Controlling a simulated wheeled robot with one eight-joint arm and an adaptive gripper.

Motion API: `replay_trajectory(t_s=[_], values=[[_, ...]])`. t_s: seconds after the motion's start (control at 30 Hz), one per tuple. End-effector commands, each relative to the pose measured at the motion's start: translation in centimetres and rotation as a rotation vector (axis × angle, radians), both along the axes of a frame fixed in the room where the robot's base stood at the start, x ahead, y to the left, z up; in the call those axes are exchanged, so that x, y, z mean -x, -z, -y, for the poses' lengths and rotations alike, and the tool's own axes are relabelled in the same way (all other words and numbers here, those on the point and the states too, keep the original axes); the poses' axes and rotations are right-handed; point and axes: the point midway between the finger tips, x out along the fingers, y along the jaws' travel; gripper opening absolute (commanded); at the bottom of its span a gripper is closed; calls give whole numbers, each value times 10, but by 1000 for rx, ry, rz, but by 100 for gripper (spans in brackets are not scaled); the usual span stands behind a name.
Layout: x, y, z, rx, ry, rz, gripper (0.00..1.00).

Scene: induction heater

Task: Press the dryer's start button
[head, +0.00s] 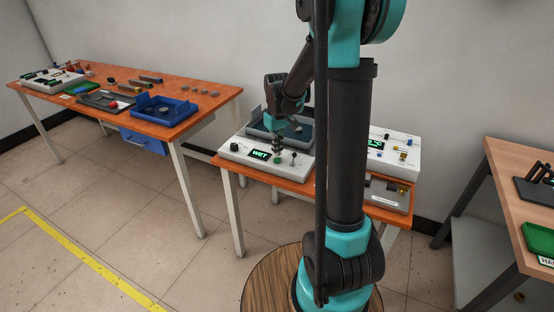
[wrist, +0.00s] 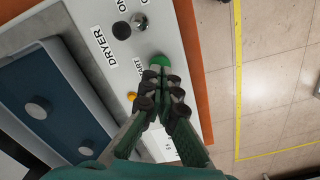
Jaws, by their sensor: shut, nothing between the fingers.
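The dryer (head: 233,150) is a white panel on the small orange table, with a green-lit display reading WET (head: 260,154). In the wrist view its panel (wrist: 90,12) carries the label DRYER. The round green start button (wrist: 160,60) sits beside the word START, partly hidden by my fingertips. My gripper (wrist: 162,78) is shut and empty, its tips right at the green button; I cannot tell whether they touch it. In the head view my gripper (head: 277,148) points down over the panel, above the green button (head: 278,160).
A black knob (wrist: 122,30) and a metal toggle switch (wrist: 139,20) stand near the button. An orange lamp (wrist: 132,96) is on its other side. A dark blue-grey tray (wrist: 60,120) lies beside the panel. A white device (head: 395,155) stands to the right.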

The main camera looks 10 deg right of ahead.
Motion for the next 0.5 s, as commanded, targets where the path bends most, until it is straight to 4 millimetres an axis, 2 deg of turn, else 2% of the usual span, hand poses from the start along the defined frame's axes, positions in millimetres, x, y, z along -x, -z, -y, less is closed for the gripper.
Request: replay_trajectory(t_s=[0.5], values=[[0,4,0,0,0,0,0]])
